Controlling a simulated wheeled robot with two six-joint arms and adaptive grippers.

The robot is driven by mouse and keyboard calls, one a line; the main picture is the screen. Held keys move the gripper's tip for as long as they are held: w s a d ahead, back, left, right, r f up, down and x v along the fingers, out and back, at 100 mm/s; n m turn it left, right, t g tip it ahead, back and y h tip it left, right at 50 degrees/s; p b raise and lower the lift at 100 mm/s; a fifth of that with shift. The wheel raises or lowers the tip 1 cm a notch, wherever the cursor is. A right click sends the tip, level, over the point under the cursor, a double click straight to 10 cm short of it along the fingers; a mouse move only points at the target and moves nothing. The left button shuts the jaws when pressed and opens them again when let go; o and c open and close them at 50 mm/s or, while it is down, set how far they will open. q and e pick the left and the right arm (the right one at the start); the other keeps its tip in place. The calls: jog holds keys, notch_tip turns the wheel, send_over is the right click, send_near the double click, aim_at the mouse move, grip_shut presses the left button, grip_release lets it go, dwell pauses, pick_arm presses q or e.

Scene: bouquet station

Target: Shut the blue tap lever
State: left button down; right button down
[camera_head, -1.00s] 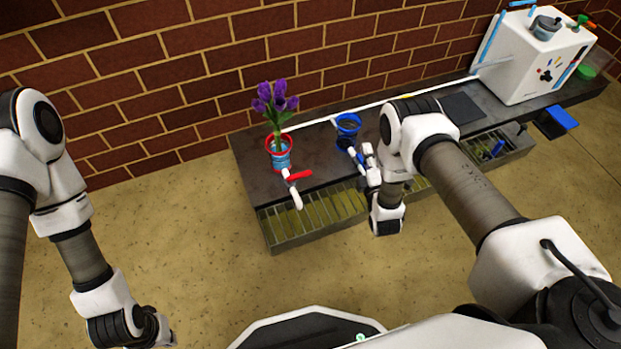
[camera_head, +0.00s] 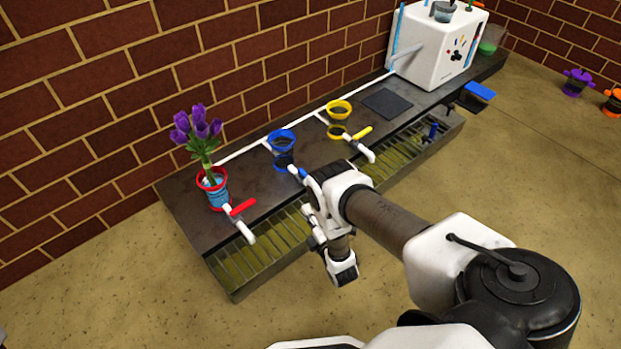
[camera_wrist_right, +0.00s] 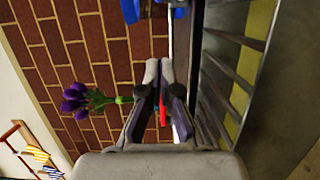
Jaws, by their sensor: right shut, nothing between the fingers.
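The blue tap lever (camera_head: 294,171) shows as a small blue piece below the blue ring holder (camera_head: 281,136) on the dark counter. My right wrist hides part of that tap, so I cannot tell the lever's full angle. My right gripper (camera_head: 310,218) is in front of the counter, beside the blue tap's white spout. In the right wrist view the gripper (camera_wrist_right: 160,66) is shut and empty, fingertips together. Blue parts (camera_wrist_right: 131,9) show at the top of that view, apart from the fingertips. My left gripper is not in view.
A red tap lever (camera_head: 242,208) and a vase with purple tulips (camera_head: 196,130) stand to the left. A yellow tap lever (camera_head: 362,132) is to the right. A slatted drain trough (camera_head: 240,270) runs along the front. A white machine (camera_head: 435,45) stands at the far right.

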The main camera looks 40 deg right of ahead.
jog(key=w+b, duration=0.1)
jog(key=w, duration=0.1)
jog(key=w+d+b, duration=0.1)
jog(key=w, duration=0.2)
jog(key=w+b, duration=0.2)
jog(key=shift+w+d+f, duration=0.15)
jog(key=shift+w+f, duration=0.1)
jog(key=d+b, duration=0.1)
jog(key=d, duration=0.2)
jog(key=shift+s, duration=0.1)
jog(key=shift+d+r, duration=0.2)
jog(key=shift+d, duration=0.25)
